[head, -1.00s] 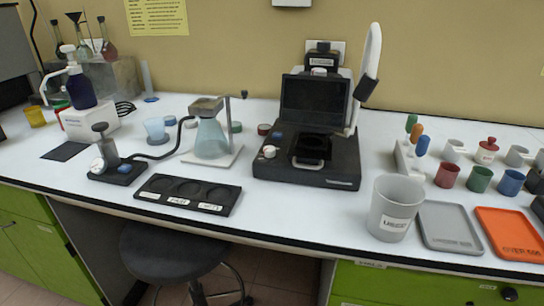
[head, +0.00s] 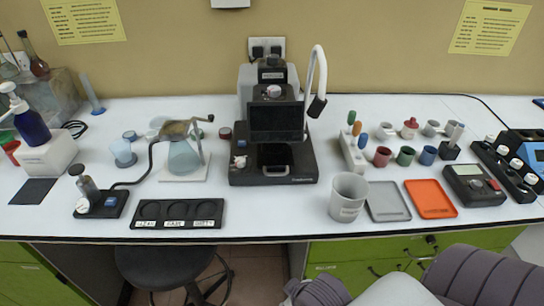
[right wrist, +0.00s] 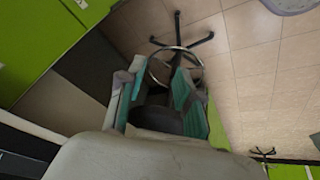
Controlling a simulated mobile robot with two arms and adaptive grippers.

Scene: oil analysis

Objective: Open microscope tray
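The black microscope (head: 282,125) with a dark screen stands on the bench at the middle of the head view. Its tray (head: 275,170) is at the lower front of the body, with a light handle-like edge; how far it is pushed in is hard to tell. My right gripper (right wrist: 160,85) shows in the right wrist view with its teal-padded fingers apart and nothing held between them. It points down towards the floor and stool, below and in front of the bench. My left gripper is in neither current view.
A grey beaker (head: 348,197), a grey tray (head: 387,201) and an orange tray (head: 430,198) stand right of the microscope. A black three-well holder (head: 178,214) lies to its left front. A white lamp arm (head: 319,68) rises beside the screen. A stool (head: 170,265) stands below.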

